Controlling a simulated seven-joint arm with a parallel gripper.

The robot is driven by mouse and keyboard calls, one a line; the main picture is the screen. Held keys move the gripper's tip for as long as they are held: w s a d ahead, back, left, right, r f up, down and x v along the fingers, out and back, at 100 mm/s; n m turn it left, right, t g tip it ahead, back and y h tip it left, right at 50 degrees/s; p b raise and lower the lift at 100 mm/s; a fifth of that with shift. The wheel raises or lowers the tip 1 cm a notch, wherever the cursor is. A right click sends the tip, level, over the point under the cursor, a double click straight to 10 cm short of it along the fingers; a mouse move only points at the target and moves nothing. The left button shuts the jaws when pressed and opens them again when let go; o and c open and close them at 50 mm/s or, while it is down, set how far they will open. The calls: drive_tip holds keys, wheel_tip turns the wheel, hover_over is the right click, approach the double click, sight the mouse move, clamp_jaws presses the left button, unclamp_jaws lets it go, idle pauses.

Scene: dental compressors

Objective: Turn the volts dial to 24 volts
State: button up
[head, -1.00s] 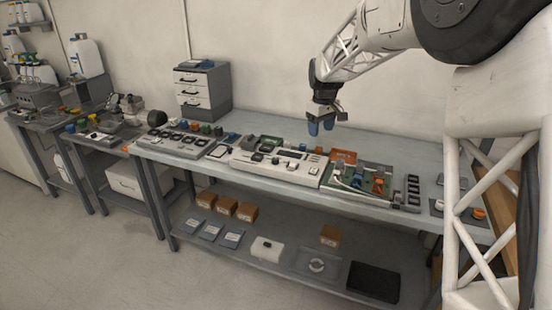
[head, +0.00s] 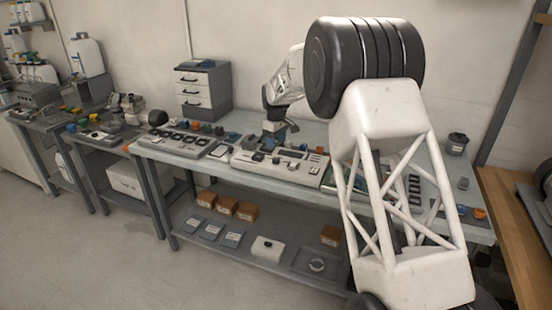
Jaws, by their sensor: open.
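My gripper (head: 270,143) is low over the back edge of a white control panel (head: 285,170) in the middle of the workbench. The panel carries several small dark knobs and a display. A second grey panel (head: 172,145) with several dark controls lies to its left. The labels are too small to read, so I cannot tell which control is the volts dial or where it points. I cannot tell whether the fingers touch anything.
My arm hides much of the bench's right part. A grey drawer unit (head: 203,88) stands at the back left. Small coloured parts lie along the back of the bench. A dark cup (head: 457,143) stands at the right end. Boxes (head: 224,205) sit on the lower shelf.

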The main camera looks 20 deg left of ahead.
sight(276, 159)
drive_tip(key=shift+f, duration=0.15)
drive_tip(key=shift+f, duration=3.8)
drive_tip(key=c, duration=0.9)
